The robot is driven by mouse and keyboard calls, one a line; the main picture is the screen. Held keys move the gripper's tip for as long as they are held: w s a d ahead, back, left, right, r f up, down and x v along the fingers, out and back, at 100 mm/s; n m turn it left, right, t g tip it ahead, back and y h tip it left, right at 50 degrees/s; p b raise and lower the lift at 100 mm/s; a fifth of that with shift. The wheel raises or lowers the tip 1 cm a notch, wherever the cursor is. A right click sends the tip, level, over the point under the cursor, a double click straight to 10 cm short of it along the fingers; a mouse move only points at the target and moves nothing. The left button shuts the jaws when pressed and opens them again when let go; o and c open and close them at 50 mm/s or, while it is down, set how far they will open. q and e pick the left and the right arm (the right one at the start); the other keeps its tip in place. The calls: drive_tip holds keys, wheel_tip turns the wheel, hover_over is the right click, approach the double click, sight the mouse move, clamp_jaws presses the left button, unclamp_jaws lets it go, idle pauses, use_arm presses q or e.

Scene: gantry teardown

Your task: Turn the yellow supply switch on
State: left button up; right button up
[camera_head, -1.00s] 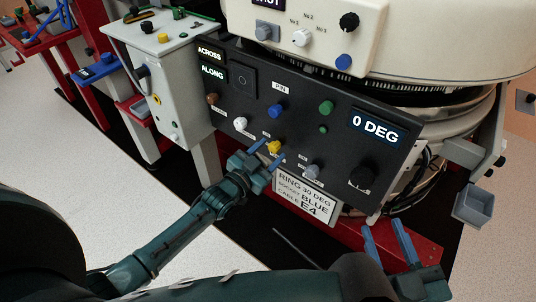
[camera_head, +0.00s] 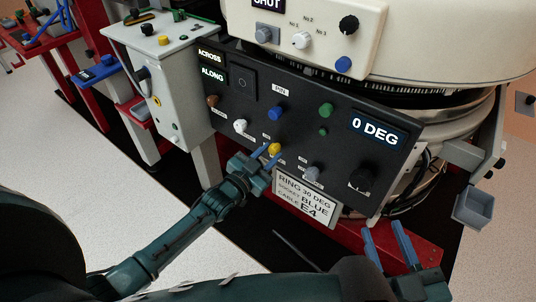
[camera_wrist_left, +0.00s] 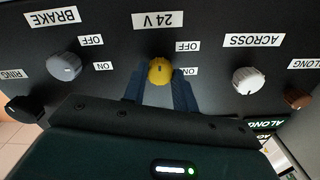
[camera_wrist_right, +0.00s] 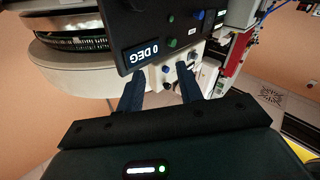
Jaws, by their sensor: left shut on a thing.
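The yellow supply switch (camera_head: 274,148) is a small yellow knob low on the black panel (camera_head: 300,105). In the left wrist view the yellow knob (camera_wrist_left: 160,71) sits under an upside-down "24 V" label, with "OFF" and "ON" labels beside it. My left gripper (camera_head: 268,156) has its blue fingers on either side of the knob and is shut on it; in the left wrist view its fingers (camera_wrist_left: 160,88) flank the knob. My right gripper (camera_head: 388,240) is open and empty at the lower right, away from the panel; it also shows in the right wrist view (camera_wrist_right: 172,88).
A grey brake knob (camera_head: 312,173), a white knob (camera_head: 240,126) and a blue knob (camera_head: 277,111) sit near the yellow one. A white sign (camera_head: 306,198) hangs below the panel. A grey bin (camera_head: 473,206) is at the right.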

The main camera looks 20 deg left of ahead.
use_arm(q)
drive_tip(key=m+p, duration=0.1)
drive_tip(key=m, duration=0.2)
drive_tip(key=shift+m+p, duration=0.3)
drive_tip(key=shift+m, duration=0.6)
drive_tip(key=m, duration=0.2)
drive_tip(key=shift+m, duration=0.4)
drive_tip(key=m, duration=0.3)
drive_tip(key=shift+m, duration=0.3)
drive_tip(key=m+b, duration=0.1)
drive_tip(key=m, duration=0.3)
drive_tip(key=shift+f, duration=0.1)
drive_tip(key=shift+m, duration=1.2)
use_arm(e)
drive_tip(key=shift+f, duration=0.1)
use_arm(q)
drive_tip(key=shift+b, duration=0.3)
